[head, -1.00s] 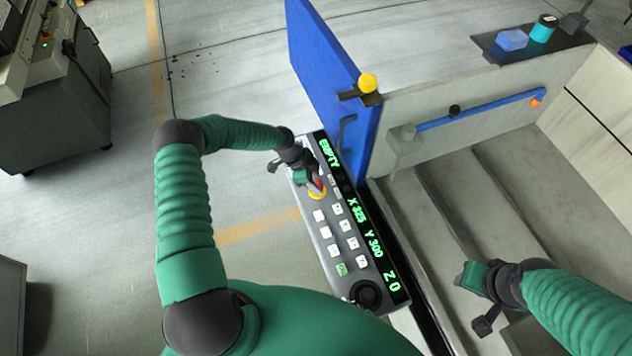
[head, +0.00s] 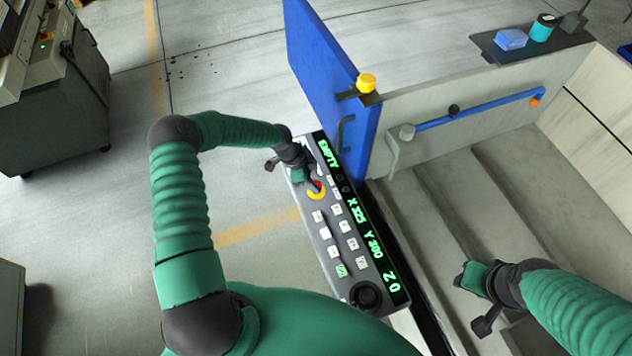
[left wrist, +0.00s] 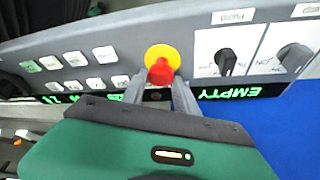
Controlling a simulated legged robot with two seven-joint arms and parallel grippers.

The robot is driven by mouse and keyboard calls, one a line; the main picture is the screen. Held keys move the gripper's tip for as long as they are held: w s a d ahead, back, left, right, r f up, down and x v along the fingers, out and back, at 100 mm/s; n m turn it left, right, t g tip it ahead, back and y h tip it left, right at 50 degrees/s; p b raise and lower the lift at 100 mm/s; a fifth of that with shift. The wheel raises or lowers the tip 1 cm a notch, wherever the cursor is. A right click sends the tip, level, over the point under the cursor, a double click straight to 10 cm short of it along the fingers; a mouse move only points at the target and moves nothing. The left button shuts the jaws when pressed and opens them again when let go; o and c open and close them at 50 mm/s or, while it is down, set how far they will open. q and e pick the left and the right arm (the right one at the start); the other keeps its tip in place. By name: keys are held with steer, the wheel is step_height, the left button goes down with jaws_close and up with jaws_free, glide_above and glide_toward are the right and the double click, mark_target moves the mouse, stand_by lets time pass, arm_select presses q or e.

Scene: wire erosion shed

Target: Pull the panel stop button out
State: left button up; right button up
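The stop button is a red mushroom head (left wrist: 160,72) on a yellow ring (left wrist: 163,52), set in a grey control panel (left wrist: 118,38). In the head view, the red head (head: 318,184) and yellow ring (head: 316,195) are partly covered by my left gripper (head: 311,184). In the left wrist view, the two grey fingers of my left gripper (left wrist: 160,88) are apart, with the red head between their tips. A gap shows on both sides, so no grip is visible. My right gripper (head: 459,282) is over the machine's tank; its fingers are too small to read.
White keys (head: 331,233), a green-lit display (head: 366,225) and a black knob (head: 366,294) share the panel. Two black rotary switches (left wrist: 226,62) sit beside the button. A blue door (head: 335,85) stands close behind the panel. Open floor lies to the left.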

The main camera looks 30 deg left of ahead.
arm_select(q)
steer(key=o, duration=0.4)
steer(key=shift+a+r, duration=0.15)
steer(key=shift+a, duration=0.2)
steer(key=shift+r, duration=0.1)
steer(key=b+v, duration=0.1)
steer(key=v, duration=0.7)
steer(key=b+v, duration=0.1)
steer(key=v, duration=0.7)
steer(key=shift+s+a+r+b, duration=0.15)
steer(key=shift+a+b, duration=0.2)
steer(key=shift+b, duration=0.05)
arm_select(e)
steer(key=shift+s+a+f, duration=0.1)
steer(key=shift+a+f, duration=0.05)
steer(key=shift+f, duration=0.5)
steer(key=shift+s+a+f, duration=0.1)
steer(key=shift+f, duration=0.5)
